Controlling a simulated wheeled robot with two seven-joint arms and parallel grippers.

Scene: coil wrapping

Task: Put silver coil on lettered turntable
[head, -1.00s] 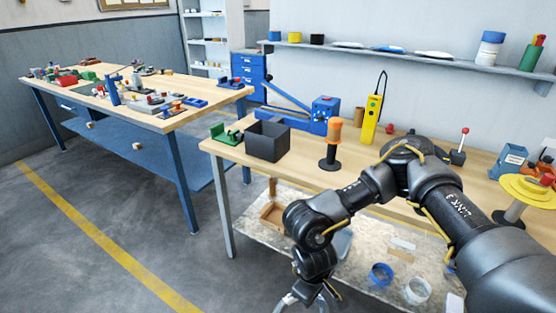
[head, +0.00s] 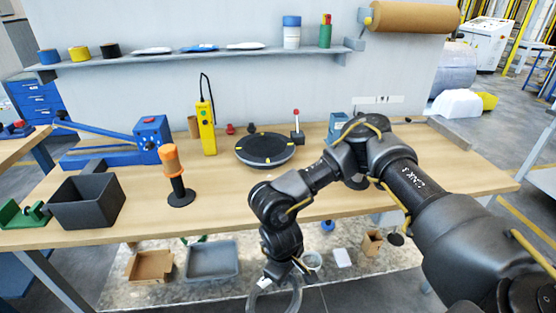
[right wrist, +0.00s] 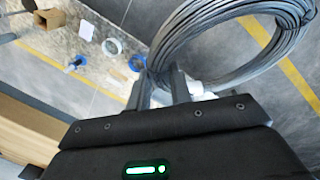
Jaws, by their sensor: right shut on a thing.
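My right gripper (head: 284,274) is low at the bottom of the head view, in front of the bench edge. It is shut on the silver coil (head: 252,295), a ring of grey wire cut off by the lower picture edge. In the right wrist view the fingers (right wrist: 160,86) pinch one side of the coil (right wrist: 182,38), which hangs out to the upper right over the floor. A dark round turntable (head: 265,147) with yellow marks lies on the bench behind; I cannot read letters on it. The coil is well apart from it. My left gripper is not in view.
The bench (head: 225,195) has free room in front of the turntable. An orange-handled tool (head: 172,165), a dark bin (head: 87,202), a yellow tester (head: 206,127) and a red-knobbed lever (head: 297,127) stand around it. My right arm hides part of the bench's right side.

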